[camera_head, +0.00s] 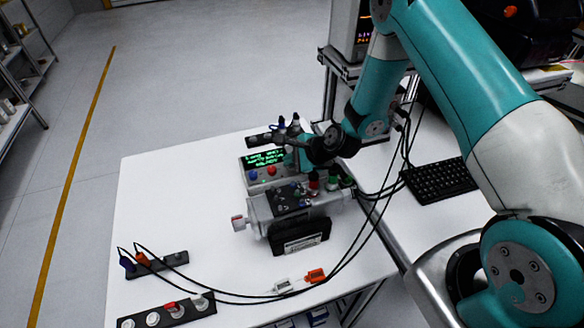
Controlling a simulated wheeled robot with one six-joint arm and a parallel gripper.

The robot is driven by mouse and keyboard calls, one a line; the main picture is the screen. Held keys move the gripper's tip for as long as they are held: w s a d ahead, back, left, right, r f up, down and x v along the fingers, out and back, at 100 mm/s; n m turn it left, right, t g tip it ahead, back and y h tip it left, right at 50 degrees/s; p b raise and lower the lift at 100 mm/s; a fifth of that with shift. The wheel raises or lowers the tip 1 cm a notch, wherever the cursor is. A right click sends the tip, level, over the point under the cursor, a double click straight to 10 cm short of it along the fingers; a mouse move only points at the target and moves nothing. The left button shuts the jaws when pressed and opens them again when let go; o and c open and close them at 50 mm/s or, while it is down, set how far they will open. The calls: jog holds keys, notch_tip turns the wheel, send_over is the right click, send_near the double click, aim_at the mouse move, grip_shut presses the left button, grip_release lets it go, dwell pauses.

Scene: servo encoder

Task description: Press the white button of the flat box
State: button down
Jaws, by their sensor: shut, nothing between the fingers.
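A flat grey box (246,178) with a dark screen of green text stands near the back of the white table. A blue button and a red button show on its front part. I cannot make out a white button on it; the arm's end hides part of its right side. My gripper (252,141) is shut and empty. Its dark fingers point left, over or just behind the box's screen; the gap to the box cannot be told.
A grey servo device (262,210) with a dark panel and connectors stands just in front of the box. Black cables loop across the table to a socket strip (160,265). Another strip (180,312) with round white knobs lies front left. A keyboard (437,180) is at right. The table's left side is clear.

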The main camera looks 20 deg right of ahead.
aim_at(291, 169)
jog(key=shift+f+b, duration=0.35)
jog(key=shift+f, duration=0.1)
dwell(0.5)
jog(key=shift+r, duration=0.1)
jog(key=shift+r+p, duration=0.65)
jog(key=shift+r, duration=0.15)
notch_tip(291, 169, up, 5)
jog(key=p, duration=0.4)
dwell(0.8)
